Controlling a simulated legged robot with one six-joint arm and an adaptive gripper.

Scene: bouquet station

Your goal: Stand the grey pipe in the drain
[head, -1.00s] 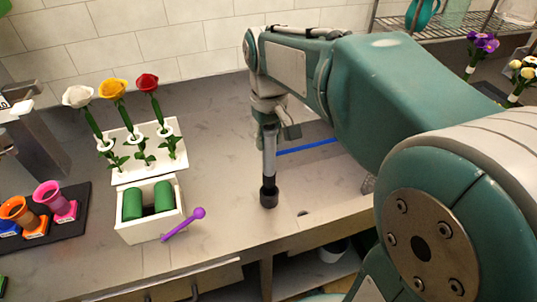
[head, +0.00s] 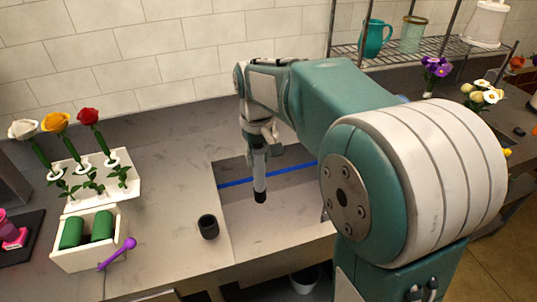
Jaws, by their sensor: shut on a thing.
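The grey pipe (head: 259,175) hangs about upright below my gripper (head: 260,137) in the head view. My gripper is shut on its upper end. The pipe is over the sunken basin (head: 285,222), right of the counter's basin edge. Its lower end looks dark, and I cannot tell whether this is the pipe's tip or a drain opening behind it. I cannot make out the drain clearly, nor tell whether the pipe touches the basin floor. A black cup-shaped holder (head: 208,227) stands empty on the counter to the left of the basin.
A blue strip (head: 235,183) runs across the basin behind the pipe. At the left are a white flower rack (head: 110,192), a white box (head: 88,262) with green cylinders and a purple stick (head: 117,254). A wire shelf (head: 432,62) is at the back right.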

